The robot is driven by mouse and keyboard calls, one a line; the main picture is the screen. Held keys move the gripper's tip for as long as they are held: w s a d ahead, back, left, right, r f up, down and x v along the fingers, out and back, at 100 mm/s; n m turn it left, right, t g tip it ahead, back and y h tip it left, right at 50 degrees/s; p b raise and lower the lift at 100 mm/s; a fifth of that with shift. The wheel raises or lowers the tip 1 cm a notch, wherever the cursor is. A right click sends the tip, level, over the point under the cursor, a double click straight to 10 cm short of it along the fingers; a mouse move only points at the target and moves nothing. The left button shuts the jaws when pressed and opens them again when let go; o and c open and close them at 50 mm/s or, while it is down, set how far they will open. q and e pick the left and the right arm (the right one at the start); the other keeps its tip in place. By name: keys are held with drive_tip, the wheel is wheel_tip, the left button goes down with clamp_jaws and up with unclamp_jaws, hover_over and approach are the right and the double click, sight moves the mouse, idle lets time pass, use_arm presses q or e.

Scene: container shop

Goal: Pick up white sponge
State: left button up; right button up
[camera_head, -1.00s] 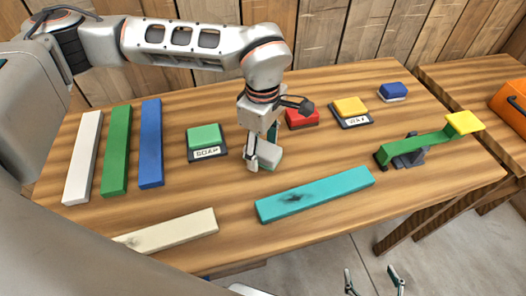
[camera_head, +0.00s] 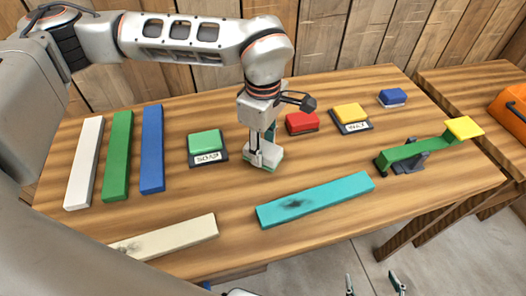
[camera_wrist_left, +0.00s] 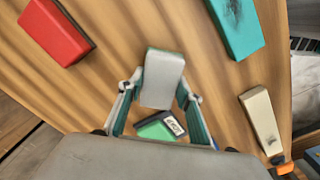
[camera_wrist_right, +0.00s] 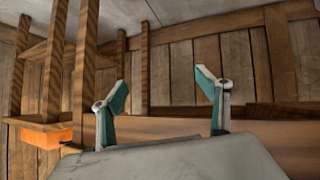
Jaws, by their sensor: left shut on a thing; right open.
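The white sponge (camera_head: 272,158), with a teal underside, is on or just above the table right of the green sponge in the head view. In the left wrist view the white sponge (camera_wrist_left: 163,78) sits between the two fingers. My left gripper (camera_head: 262,160) points down and is shut on it; I cannot tell whether it is clear of the wood. Its fingers also show in the left wrist view (camera_wrist_left: 160,92). My right gripper (camera_head: 374,284) is open and empty, low in front of the table; its spread fingers show in the right wrist view (camera_wrist_right: 165,90).
A green sponge (camera_head: 205,141) on a labelled pad stands left, a red sponge (camera_head: 301,122) and a yellow one (camera_head: 350,112) right, a blue one (camera_head: 392,96) farther. A teal plank (camera_head: 315,200) lies in front. A green-yellow seesaw-like piece (camera_head: 415,150) stands at the right.

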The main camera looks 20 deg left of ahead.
sight(263, 148)
use_arm(q)
wheel_tip(263, 148, up, 18)
drive_tip(key=p, duration=0.1)
drive_tip(key=shift+f+p, duration=0.15)
drive_tip(key=shift+p, duration=0.2)
idle(1.1)
